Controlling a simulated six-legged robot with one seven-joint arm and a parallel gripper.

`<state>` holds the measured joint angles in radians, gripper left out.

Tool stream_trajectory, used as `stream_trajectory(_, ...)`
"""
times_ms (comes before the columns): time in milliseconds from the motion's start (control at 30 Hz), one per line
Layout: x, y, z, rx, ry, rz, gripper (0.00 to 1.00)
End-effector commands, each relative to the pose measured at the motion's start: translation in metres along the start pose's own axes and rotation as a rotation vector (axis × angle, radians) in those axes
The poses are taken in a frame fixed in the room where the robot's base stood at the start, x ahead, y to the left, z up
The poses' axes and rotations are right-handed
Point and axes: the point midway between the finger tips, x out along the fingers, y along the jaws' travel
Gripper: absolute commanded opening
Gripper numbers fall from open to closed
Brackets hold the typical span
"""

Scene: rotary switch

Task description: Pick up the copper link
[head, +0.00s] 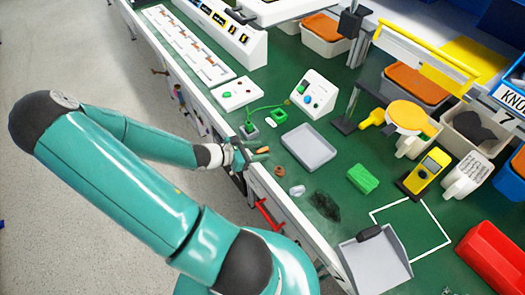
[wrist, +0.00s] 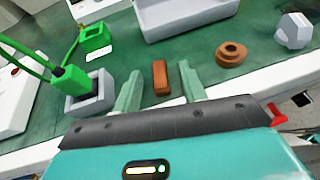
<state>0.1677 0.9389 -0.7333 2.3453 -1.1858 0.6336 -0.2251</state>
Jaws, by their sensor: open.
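The copper link (wrist: 160,78) is a small brown-orange bar lying on the green bench top near its front edge. In the wrist view it shows between the two pale green fingers of my gripper (wrist: 159,72), with a gap on each side. My gripper is open and holds nothing. In the head view my gripper (head: 254,157) is at the bench's front edge, and the copper link (head: 263,150) shows as a small brown spot beside the fingers. I cannot tell the fingers' exact height over the bench.
A copper ring (wrist: 231,54) and a pale faceted knob (wrist: 293,31) lie to the right. A grey block with a green plug (wrist: 90,92) stands left. A grey tray (head: 308,147) lies behind. A green block (head: 363,179) is farther right.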

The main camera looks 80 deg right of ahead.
Motion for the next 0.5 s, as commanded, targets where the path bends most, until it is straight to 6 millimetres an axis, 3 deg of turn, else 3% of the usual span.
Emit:
stream_trajectory(100,-0.0004,0.0002,0.0,0.001,0.0,0.0,0.4)
stream_trajectory(300,-0.0006,0.0002,0.0,0.001,0.0,0.0,0.01)
stream_trajectory(500,-0.0007,0.0002,0.0,0.001,0.0,0.0,0.0)
